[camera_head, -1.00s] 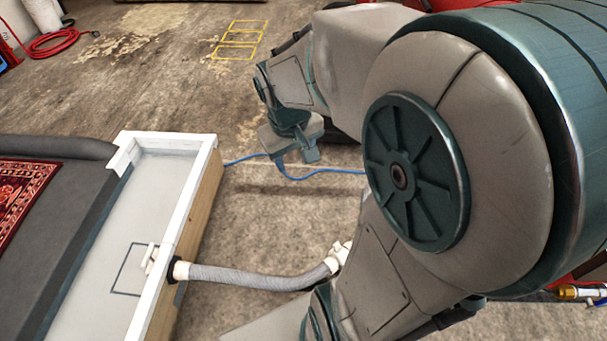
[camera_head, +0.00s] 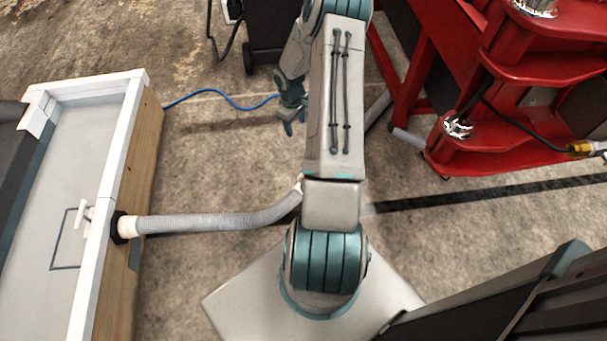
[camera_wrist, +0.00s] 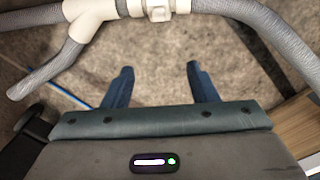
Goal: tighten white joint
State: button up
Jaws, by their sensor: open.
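The white joint (camera_wrist: 88,22) is a branching pipe fitting at the top of the wrist view, with a white coupling (camera_wrist: 157,10) to its right. Grey hoses run from it: one left, one down-left (camera_wrist: 45,75) and one right (camera_wrist: 270,27). My gripper (camera_wrist: 159,68) is open and empty, its two blue fingers pointing toward the fitting but apart from it in the picture. In the head view my gripper (camera_head: 289,127) hangs beyond my arm. Only a sliver of white fitting (camera_head: 300,184) shows beside my arm; the rest is hidden there.
A white-rimmed wooden washpit (camera_head: 112,170) stands at left, with a grey hose (camera_head: 220,222) leaving a white collar (camera_head: 128,227) in its wall. A red rack (camera_head: 480,130) stands at right. A blue cable (camera_head: 225,100) lies on the concrete floor.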

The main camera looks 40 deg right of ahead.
jog(key=shift+y, duration=0.5)
jog(key=f+b, duration=0.2)
jog(key=f, duration=0.6)
jog(key=s+d+f+b, duration=0.1)
jog(key=f+b, duration=0.2)
jog(key=f, duration=0.6)
jog(key=d+f+b, duration=0.1)
jog(key=f+b, duration=0.2)
jog(key=f, duration=0.6)
jog(key=shift+s+d+f, duration=0.1)
jog(key=shift+s+f, duration=0.05)
jog(key=shift+s, duration=0.1)
jog(key=shift+c, duration=0.3)
grip_shut()
jog(key=shift+s, duration=0.15)
